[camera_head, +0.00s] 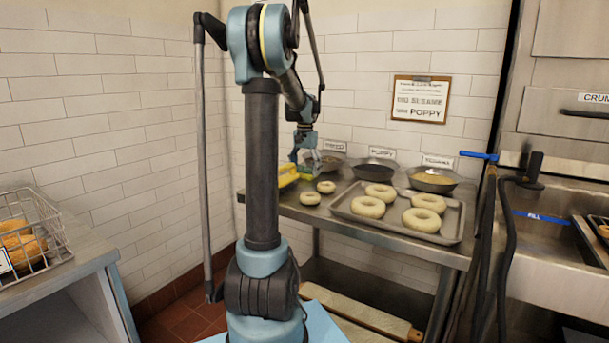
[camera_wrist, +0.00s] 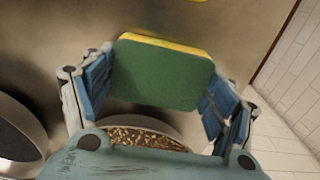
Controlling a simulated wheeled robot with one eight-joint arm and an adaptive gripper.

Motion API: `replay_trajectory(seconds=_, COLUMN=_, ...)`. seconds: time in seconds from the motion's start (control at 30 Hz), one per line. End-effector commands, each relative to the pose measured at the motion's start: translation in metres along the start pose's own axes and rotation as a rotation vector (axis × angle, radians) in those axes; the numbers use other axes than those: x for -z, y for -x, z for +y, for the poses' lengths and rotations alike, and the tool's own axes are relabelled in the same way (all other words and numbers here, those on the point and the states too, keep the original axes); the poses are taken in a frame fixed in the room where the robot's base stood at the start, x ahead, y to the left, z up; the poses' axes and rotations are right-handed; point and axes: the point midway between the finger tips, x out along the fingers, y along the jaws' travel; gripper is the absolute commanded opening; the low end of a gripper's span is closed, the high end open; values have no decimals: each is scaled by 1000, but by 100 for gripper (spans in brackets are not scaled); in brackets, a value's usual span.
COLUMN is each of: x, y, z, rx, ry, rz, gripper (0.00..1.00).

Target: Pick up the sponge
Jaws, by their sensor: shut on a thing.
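The sponge (camera_wrist: 158,80) is green with a yellow layer along its upper edge in the wrist view. My gripper (camera_wrist: 163,74) is shut on it, with blue finger pads at its left and right sides. In the head view my gripper (camera_head: 308,160) is over the back left part of the steel table, beside a yellow and green patch (camera_head: 287,176). At this size I cannot tell whether that patch is the held sponge or another thing.
A seed bowl (camera_wrist: 150,137) lies below the sponge in the wrist view, with a dark bowl rim (camera_wrist: 22,125) at left. On the steel table (camera_head: 330,214) are loose bagels (camera_head: 327,187) and a bagel tray (camera_head: 458,224). Tiled walls stand close behind and left.

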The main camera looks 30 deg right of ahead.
Motion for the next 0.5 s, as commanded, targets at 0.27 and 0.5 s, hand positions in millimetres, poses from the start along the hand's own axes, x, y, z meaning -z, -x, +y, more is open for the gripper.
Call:
replay_trajectory(seconds=0.27, x=0, y=13, z=0, rx=0, ry=0, rz=0, gripper=68)
replay_trajectory(seconds=0.5, x=0, y=54, z=0, rx=0, ry=0, rz=0, gripper=68)
